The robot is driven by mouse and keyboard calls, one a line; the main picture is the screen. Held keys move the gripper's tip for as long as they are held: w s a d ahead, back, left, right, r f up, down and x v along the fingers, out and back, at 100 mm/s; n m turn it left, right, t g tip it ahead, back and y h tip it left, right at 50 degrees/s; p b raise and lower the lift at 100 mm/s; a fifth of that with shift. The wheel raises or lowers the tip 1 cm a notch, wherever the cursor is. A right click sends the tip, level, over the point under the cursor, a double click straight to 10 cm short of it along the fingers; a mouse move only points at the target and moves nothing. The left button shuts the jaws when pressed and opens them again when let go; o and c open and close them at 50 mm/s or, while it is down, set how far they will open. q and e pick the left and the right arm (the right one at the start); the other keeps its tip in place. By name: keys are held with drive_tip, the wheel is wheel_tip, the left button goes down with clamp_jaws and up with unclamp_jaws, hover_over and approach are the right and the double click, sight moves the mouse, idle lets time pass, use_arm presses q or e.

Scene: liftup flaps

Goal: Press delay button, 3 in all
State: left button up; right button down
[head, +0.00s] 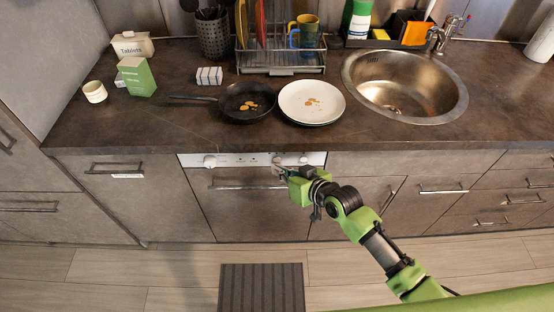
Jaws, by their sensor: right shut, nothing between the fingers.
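A white control panel (236,160) with a round knob (210,161) at its left and small buttons near its middle runs along the front below the counter edge. My right gripper (277,170) is shut and empty, right at the panel, in front of its middle-right part. It hides part of the panel there, and I cannot tell which button it faces or whether it touches one. The delay button cannot be told apart at this size. My left gripper is not in view.
The dark counter (170,120) above holds a frying pan (246,102), white plates (311,102), a green box (137,76) and a dish rack (282,70). A steel sink (405,85) is at the right. Drawers with bar handles flank the panel. A ribbed mat (262,288) lies on the floor.

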drive_tip(key=shift+w, duration=0.2)
drive_tip(key=shift+w, duration=0.25)
drive_tip(key=shift+w, duration=0.35)
idle(0.9)
drive_tip(key=shift+s, duration=0.1)
drive_tip(key=shift+s+r+p, duration=0.1)
drive_tip(key=shift+s+p, duration=0.25)
drive_tip(key=shift+s, duration=0.35)
